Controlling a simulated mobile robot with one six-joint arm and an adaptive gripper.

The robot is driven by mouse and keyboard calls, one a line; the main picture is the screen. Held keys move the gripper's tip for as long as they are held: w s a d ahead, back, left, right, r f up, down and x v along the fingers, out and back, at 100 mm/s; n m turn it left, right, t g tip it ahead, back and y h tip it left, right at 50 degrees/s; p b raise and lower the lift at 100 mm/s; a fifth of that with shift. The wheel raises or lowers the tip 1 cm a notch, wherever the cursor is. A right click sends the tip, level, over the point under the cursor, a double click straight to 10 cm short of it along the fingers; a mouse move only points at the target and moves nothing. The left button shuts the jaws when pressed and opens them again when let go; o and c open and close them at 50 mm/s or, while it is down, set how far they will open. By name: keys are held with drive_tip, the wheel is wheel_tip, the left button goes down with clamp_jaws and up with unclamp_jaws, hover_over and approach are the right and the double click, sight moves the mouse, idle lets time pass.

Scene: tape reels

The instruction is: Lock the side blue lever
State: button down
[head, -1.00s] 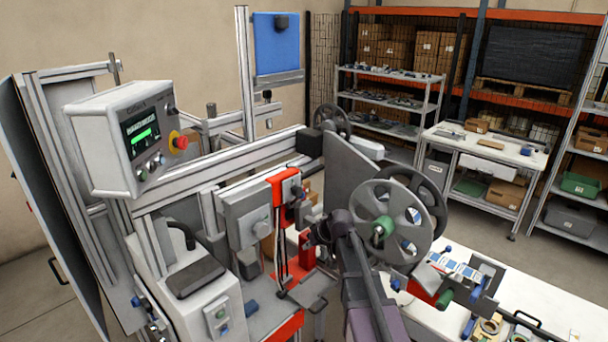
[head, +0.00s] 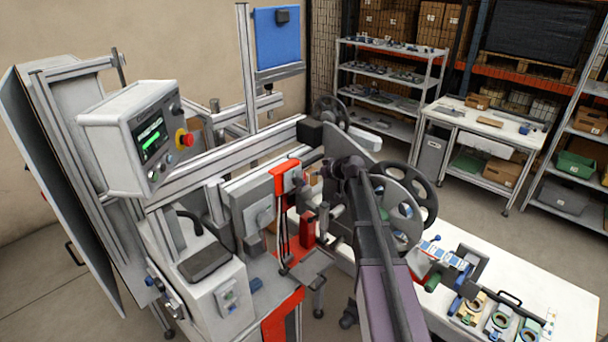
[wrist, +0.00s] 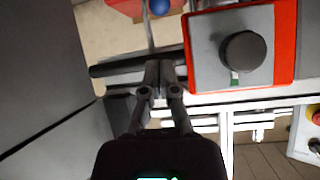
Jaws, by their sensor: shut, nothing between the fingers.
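My gripper (wrist: 158,70) is shut and empty in the wrist view. Its fingertips are in front of a dark horizontal bar, left of a red-framed grey plate with a black knob (wrist: 241,51); I cannot tell whether they touch the bar. A blue ball (wrist: 160,6) shows on a red part at the top edge of that view, apart from the fingers. I cannot tell whether it is the side lever's end. My arm hides part of the machine there, and the fingers cannot be made out.
A grey reel (head: 408,222) stands behind my arm. The control box (head: 130,135) with a red button is at the left. A white table (head: 540,290) with small parts is at the lower right. Grey panels fill the wrist view's left side.

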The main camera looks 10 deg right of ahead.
drive_tip(key=shift+w+f, duration=0.1)
drive_tip(key=shift+f, duration=0.05)
drive_tip(key=b+x, duration=0.4)
drive_tip(key=x, duration=0.4)
drive_tip(key=shift+w+a+b, duration=0.1)
drive_tip(key=shift+w+b, duration=0.05)
drive_tip(key=shift+b, duration=0.25)
drive_tip(key=shift+b+x, duration=0.3)
drive_tip(key=shift+x, duration=0.45)
drive_tip(key=shift+s+d+f+b, duration=0.7)
drive_tip(key=shift+s+f+b, duration=0.2)
drive_tip(key=shift+s, duration=0.15)
drive_tip(key=shift+a, duration=0.1)
